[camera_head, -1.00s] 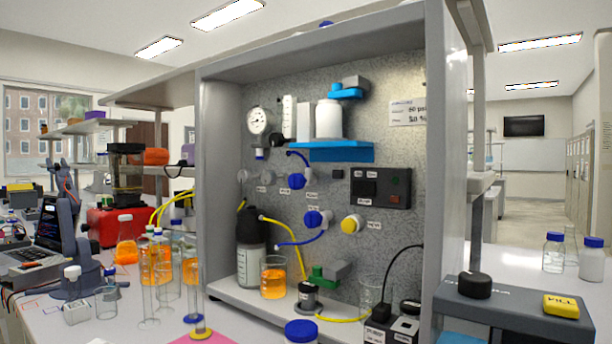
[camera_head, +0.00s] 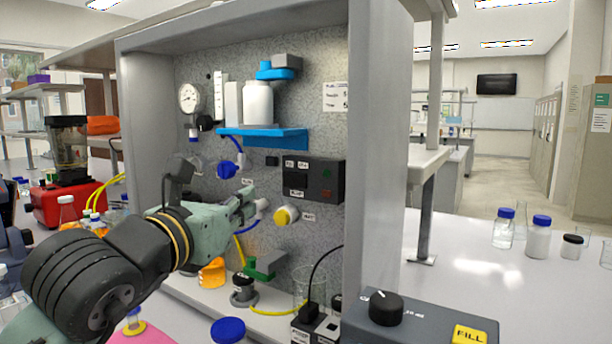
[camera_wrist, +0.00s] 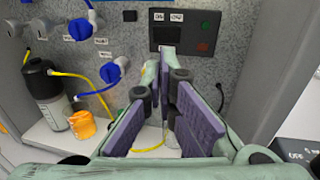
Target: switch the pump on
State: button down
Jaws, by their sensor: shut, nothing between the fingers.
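A black control box (camera_head: 312,178) with pale labels is mounted on the speckled back panel. It has a green button (camera_head: 327,173) above a red button (camera_head: 326,194). In the wrist view the box (camera_wrist: 172,38) is ahead at top centre, with its green button (camera_wrist: 205,26) and red button (camera_wrist: 202,47) to the right of my fingertips. The label text is too small to read surely. My gripper (camera_head: 247,202) is shut and empty, left of and below the box, near the yellow-capped knob. It also shows in the wrist view (camera_wrist: 161,62), apart from the buttons.
A yellow-capped knob (camera_head: 286,215) and blue valve (camera_head: 230,170) stick out of the panel. A blue shelf (camera_head: 262,137) holds a white bottle (camera_head: 258,104) above. The cabinet's right wall (camera_head: 378,150) stands beside the box. A grey dial unit (camera_head: 415,318) is at front right.

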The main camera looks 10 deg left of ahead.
jog(key=p, duration=0.3)
send_near(290, 181)
jog(key=w, duration=0.4)
jog(key=w+d, duration=0.1)
jog(key=w, duration=0.2)
jog(key=shift+d, duration=0.15)
dwell(0.4)
